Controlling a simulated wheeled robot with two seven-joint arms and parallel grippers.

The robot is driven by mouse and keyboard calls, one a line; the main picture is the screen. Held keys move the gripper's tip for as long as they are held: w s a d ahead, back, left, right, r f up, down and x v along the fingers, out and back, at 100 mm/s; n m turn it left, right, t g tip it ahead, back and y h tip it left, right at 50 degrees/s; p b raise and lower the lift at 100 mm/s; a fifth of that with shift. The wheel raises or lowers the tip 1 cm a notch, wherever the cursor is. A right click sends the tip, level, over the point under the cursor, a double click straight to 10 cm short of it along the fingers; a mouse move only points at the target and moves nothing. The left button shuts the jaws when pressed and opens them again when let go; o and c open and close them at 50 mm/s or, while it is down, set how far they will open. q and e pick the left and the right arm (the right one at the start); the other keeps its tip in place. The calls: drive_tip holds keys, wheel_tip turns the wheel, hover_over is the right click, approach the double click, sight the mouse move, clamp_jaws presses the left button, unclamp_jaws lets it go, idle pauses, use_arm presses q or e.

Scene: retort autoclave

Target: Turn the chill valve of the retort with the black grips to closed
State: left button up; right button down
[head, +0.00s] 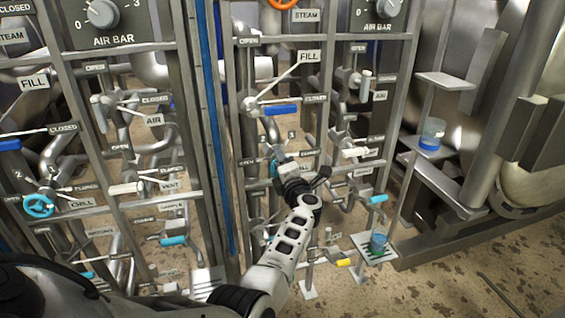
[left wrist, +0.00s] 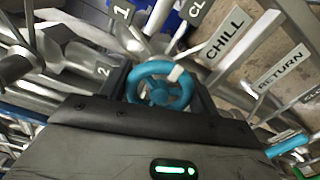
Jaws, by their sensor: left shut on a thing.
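A teal chill handwheel (left wrist: 157,92) fills the space between the fingers of my left gripper in the left wrist view, with a white mark on its upper right rim. A CHILL plate (left wrist: 223,38) is beside it, and plates 1 (left wrist: 123,11) and 2 (left wrist: 103,71) lie on the other side. In the head view my left gripper (head: 280,163) reaches the right-hand pipe panel and is shut on this wheel, which it mostly hides; a bit of teal (head: 273,168) shows. My right gripper is not in view.
The left panel has its own teal wheel (head: 39,206) by a CHILL plate (head: 82,203). Blue levers (head: 282,110) and teal levers (head: 378,199) stick out nearby. A silver vessel with dark blocks (head: 547,130) stands right. A cup (head: 431,134) sits on a shelf.

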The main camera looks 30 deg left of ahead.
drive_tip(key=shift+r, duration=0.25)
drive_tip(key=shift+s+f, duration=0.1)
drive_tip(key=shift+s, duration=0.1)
use_arm(q)
drive_tip(key=o, duration=1)
drive_tip(key=shift+c, duration=0.2)
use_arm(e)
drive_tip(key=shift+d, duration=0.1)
use_arm(q)
drive_tip(key=shift+d, duration=0.1)
